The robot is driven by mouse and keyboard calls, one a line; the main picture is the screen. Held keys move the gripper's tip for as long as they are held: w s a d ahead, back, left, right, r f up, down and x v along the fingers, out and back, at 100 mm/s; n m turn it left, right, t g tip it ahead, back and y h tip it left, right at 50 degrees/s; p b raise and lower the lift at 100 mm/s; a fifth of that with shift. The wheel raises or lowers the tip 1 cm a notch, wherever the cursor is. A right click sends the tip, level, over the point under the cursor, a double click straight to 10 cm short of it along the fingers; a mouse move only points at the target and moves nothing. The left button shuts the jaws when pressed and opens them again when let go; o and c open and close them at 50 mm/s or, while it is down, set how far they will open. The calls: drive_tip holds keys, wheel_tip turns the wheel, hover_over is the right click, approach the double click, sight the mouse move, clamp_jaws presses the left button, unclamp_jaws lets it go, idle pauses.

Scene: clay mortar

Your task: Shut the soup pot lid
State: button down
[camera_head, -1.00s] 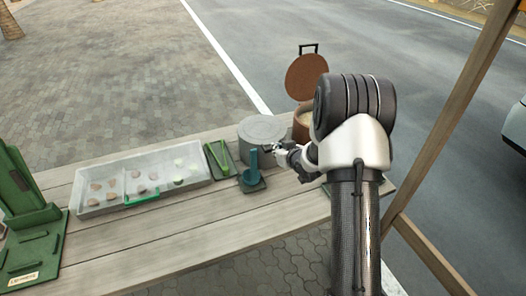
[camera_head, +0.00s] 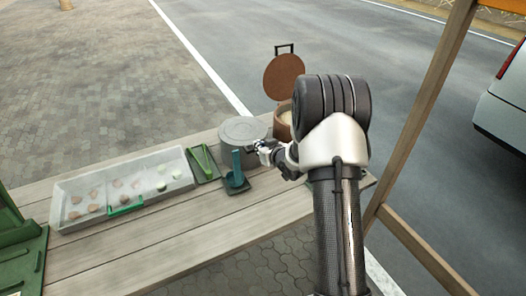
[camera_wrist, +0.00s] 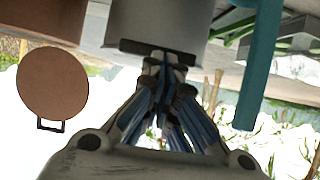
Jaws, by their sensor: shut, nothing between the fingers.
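The brown soup pot (camera_head: 283,130) stands at the far right of the table, partly hidden by my arm, with pale contents showing. Its round brown lid (camera_head: 284,77) stands raised and open behind it, a dark handle at its top. In the wrist view the lid (camera_wrist: 52,82) shows at left and the brown pot (camera_wrist: 40,18) at upper left. My gripper (camera_head: 258,149) is shut and empty, in front of and right of a grey pot (camera_head: 242,128). In the wrist view my gripper (camera_wrist: 166,62) is close to a dark bar on the grey pot (camera_wrist: 170,20); contact is unclear.
A teal upright holder (camera_head: 236,170) stands just left of my gripper, with green tongs (camera_head: 205,160) beside it. A grey tray (camera_head: 75,214) with several food pieces lies to the left. A wooden post (camera_head: 420,115) rises at right. The table front (camera_head: 190,240) is clear.

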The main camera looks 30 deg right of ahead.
drive_tip(key=s+f+p, duration=0.1)
drive_tip(key=s+f, duration=0.4)
drive_tip(key=s, duration=0.3)
drive_tip(key=s+a+r+g+h, duration=0.1)
drive_tip(key=s+a+r+g, duration=0.15)
drive_tip(key=r, duration=0.75)
drive_tip(key=s+a+r+g+h, duration=0.1)
drive_tip(key=s+a+r, duration=0.25)
drive_tip(key=r, duration=0.55)
drive_tip(key=s+a+r+g, duration=0.1)
drive_tip(key=s+a, duration=0.3)
drive_tip(key=s, duration=0.5)
drive_tip(key=s+a+r+g+y, duration=0.1)
drive_tip(key=s+a+r, duration=0.3)
drive_tip(key=s, duration=0.6)
drive_tip(key=s+a+r+g+y, duration=0.1)
drive_tip(key=s+a+r+g, duration=0.1)
drive_tip(key=s+a, duration=0.3)
drive_tip(key=s, duration=0.4)
drive_tip(key=shift+s+r, duration=0.3)
drive_tip(key=shift+s, duration=0.05)
drive_tip(key=shift+g, duration=0.25)
